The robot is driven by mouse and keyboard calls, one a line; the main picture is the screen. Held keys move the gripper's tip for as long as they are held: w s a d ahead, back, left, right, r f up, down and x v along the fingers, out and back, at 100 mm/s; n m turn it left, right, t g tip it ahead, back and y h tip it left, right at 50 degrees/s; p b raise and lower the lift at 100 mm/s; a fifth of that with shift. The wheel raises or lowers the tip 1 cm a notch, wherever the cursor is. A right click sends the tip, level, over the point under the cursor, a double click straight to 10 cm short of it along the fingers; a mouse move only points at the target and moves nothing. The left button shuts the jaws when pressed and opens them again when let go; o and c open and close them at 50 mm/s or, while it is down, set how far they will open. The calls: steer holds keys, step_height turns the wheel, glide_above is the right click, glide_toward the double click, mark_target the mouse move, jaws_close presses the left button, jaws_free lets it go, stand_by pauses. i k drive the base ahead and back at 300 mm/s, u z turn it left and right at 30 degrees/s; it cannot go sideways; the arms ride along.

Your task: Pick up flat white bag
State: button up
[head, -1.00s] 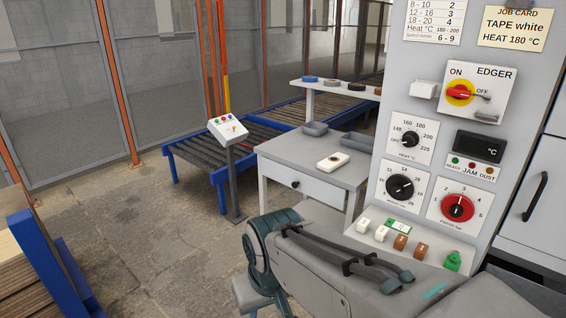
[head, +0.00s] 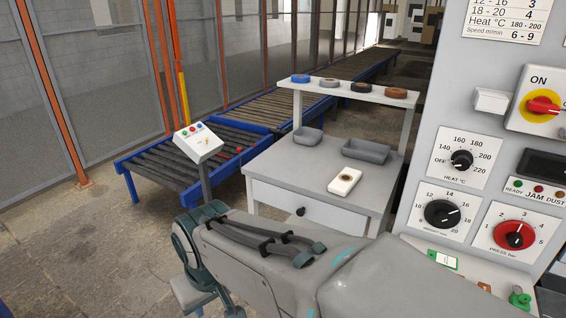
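A small flat white item (head: 344,181) with rounded corners and a brown round mark lies on the grey side table (head: 285,177), near its front right. It is the only flat white bag-like thing I see on the table. Nothing touches it. My arm crosses the bottom of the view, in front of the table. My gripper is not in view.
Two grey trays (head: 366,151) sit farther back on the table. A shelf (head: 345,90) above holds several tape rolls. The edger's control panel (head: 470,120) stands close at right. A button pedestal (head: 198,143) and roller conveyor (head: 160,165) are at left. Floor at left is open.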

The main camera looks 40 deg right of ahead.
mark_target(341, 185)
steer(key=z, duration=0.5)
steer(key=i, duration=0.95)
steer(key=z, duration=1.4)
steer(key=i, duration=0.45)
steer(key=z, duration=0.45)
